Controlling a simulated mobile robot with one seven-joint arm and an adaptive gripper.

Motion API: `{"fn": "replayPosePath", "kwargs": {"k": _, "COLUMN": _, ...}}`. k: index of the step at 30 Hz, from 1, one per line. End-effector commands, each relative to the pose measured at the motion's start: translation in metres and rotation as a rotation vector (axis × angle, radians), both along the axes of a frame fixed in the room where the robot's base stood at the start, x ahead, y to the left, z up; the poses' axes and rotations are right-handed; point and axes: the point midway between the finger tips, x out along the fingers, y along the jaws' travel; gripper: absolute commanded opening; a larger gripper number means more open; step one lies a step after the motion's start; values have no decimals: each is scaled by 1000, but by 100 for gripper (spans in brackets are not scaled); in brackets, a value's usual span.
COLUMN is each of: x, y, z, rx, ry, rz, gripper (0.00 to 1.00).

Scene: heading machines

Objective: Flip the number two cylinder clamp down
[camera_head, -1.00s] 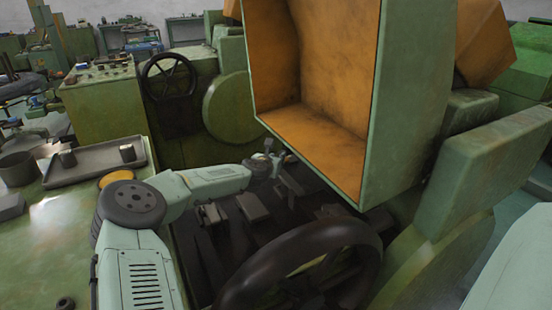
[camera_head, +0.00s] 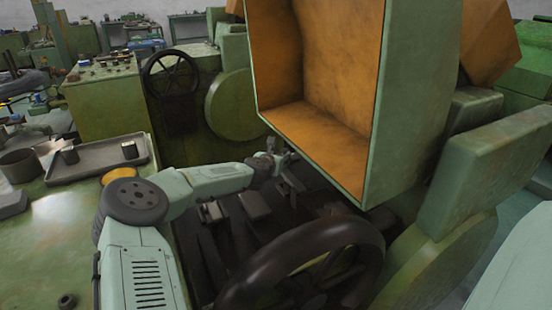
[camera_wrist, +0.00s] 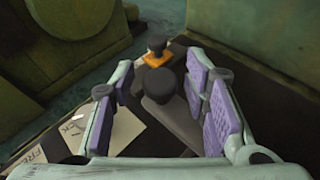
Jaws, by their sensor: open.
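My gripper (camera_wrist: 161,76) is open in the wrist view, its purple pads on either side of a dark grey round-topped part (camera_wrist: 160,84). This part leads into a grey lever-like body (camera_wrist: 178,125) that lies between the fingers; I cannot tell whether any pad touches it. A second dark knob (camera_wrist: 184,45) on an orange base stands just beyond. No number shows, so I cannot tell which part is the number two clamp. In the head view my gripper (camera_head: 284,162) is small, at the machine bed, close to the lower edge of the orange-lined hood.
The raised green hood (camera_head: 330,90) hangs over the bed. A large dark handwheel (camera_head: 305,262) stands in front. A tray (camera_head: 97,160) sits on the green surface at left.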

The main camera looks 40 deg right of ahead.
Motion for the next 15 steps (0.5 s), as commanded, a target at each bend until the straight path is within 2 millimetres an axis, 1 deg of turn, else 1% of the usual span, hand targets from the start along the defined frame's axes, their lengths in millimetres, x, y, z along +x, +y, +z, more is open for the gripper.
{"fn": "replayPosePath", "kwargs": {"k": 1, "x": -3, "y": 4, "z": -8, "rx": 9, "ry": 7, "rz": -4, "gripper": 44}}
{"fn": "replayPosePath", "kwargs": {"k": 5, "x": -8, "y": 15, "z": -2, "rx": 9, "ry": 7, "rz": -2, "gripper": 44}}
{"fn": "replayPosePath", "kwargs": {"k": 8, "x": -16, "y": 30, "z": 5, "rx": 9, "ry": 5, "rz": 1, "gripper": 44}}
{"fn": "replayPosePath", "kwargs": {"k": 15, "x": -41, "y": 69, "z": 27, "rx": 4, "ry": 1, "rz": 2, "gripper": 44}}
